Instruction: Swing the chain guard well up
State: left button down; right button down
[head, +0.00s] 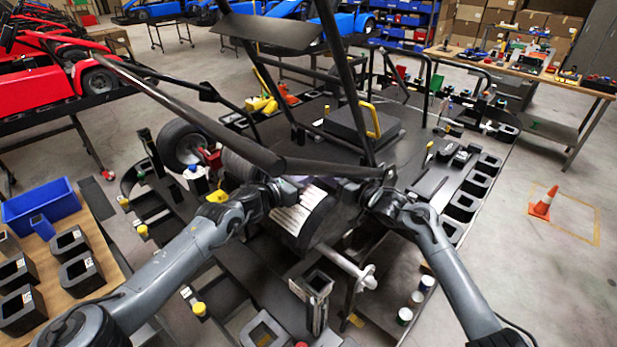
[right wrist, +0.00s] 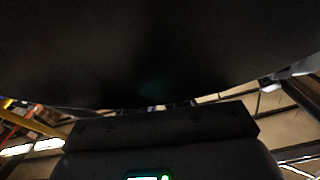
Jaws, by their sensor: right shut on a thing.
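A dark rounded cover with pale stripes (head: 310,213), which looks like the chain guard, sits between my two grippers at the near side of the kart in the head view. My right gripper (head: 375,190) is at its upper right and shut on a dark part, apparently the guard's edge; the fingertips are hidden. In the right wrist view a large dark surface (right wrist: 150,50) fills the upper half, close to the camera, above my dark gripper body (right wrist: 160,130). My left gripper (head: 283,190) is at the cover's upper left; its fingers cannot be made out.
Black frame bars (head: 205,120) cross above my arms, with a dark panel (head: 268,32) overhead. A wheel (head: 182,146) is at the left. A silver axle (head: 345,266) sticks out below the cover. Dark holders (head: 462,206) line the stand's right edge. An orange cone (head: 543,203) stands on clear floor.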

aim_at(313, 183)
pick_arm(q)
jog(key=shift+x, duration=0.75)
pick_arm(e)
jog(key=shift+d+f, duration=0.1)
pick_arm(q)
jog(key=shift+f, duration=0.1)
jog(key=shift+w+d, duration=0.15)
jog(key=shift+d, duration=0.05)
jog(key=shift+w+d+r+y, duration=0.2)
jog(key=shift+w+r+y, duration=0.1)
jog(key=shift+r, duration=0.1)
pick_arm(e)
jog(key=shift+a, duration=0.2)
pick_arm(q)
jog(key=shift+w+r, duration=0.1)
jog(key=shift+r, duration=0.1)
pick_arm(e)
jog(key=shift+s+a+f, duration=0.1)
jog(key=shift+s+a, duration=0.05)
jog(key=shift+a, duration=0.25)
jog(key=c, duration=1.4)
grip_release()
jog(key=shift+d, duration=0.1)
pick_arm(q)
jog(key=shift+d, duration=0.25)
pick_arm(e)
jog(key=shift+o, duration=1.2)
jog(key=shift+d, duration=0.2)
